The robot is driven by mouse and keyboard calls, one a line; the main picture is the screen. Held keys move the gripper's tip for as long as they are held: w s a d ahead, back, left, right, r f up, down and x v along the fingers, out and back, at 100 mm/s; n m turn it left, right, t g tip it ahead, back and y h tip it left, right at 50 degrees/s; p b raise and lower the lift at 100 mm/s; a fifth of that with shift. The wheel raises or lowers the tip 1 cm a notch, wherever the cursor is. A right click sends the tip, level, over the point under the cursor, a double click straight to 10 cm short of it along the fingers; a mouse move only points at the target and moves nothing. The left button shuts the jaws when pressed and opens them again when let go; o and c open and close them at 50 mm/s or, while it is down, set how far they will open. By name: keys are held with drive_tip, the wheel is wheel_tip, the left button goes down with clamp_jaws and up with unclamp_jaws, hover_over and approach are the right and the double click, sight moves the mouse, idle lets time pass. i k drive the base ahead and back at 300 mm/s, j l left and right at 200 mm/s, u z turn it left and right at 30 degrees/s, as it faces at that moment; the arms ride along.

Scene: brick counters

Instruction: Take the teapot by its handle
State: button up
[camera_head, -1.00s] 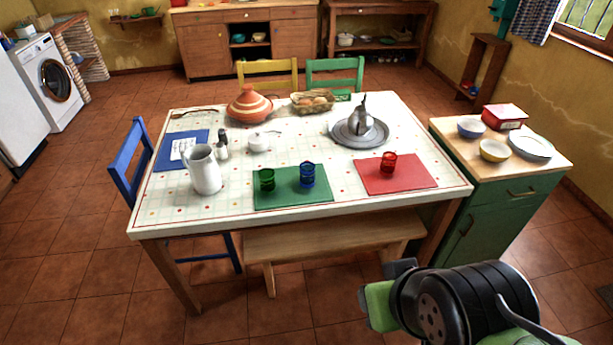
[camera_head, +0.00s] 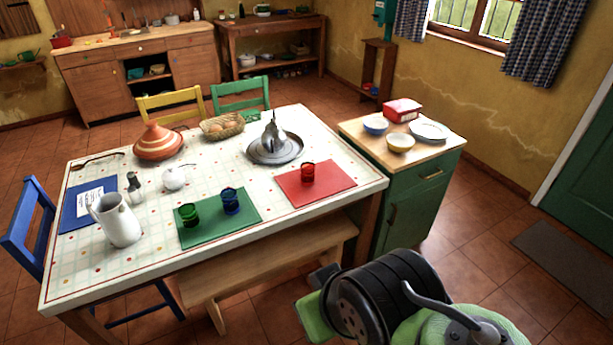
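The teapot (camera_head: 274,134) is silver grey, with a tall pointed lid. It stands upright on a round grey metal tray (camera_head: 256,157) toward the far right part of the patterned table (camera_head: 150,257). Its handle is too small to make out clearly. My arm (camera_head: 385,305), black and green, shows at the bottom of the view, in front of the bench and well apart from the teapot. I cannot make out any gripper fingers; only arm parts show.
Near the teapot are a bread basket (camera_head: 222,127), an orange tagine (camera_head: 158,143) and a red mat (camera_head: 322,190) with a red glass (camera_head: 308,173). A bench (camera_head: 270,262) stands along the table's near side. A green cabinet (camera_head: 411,205) stands right of it.

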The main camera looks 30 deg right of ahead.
sight(273, 139)
drive_tip(key=i+l, duration=0.7)
drive_tip(key=i, duration=0.15)
drive_tip(key=i+l, duration=0.7)
drive_tip(key=i, duration=0.1)
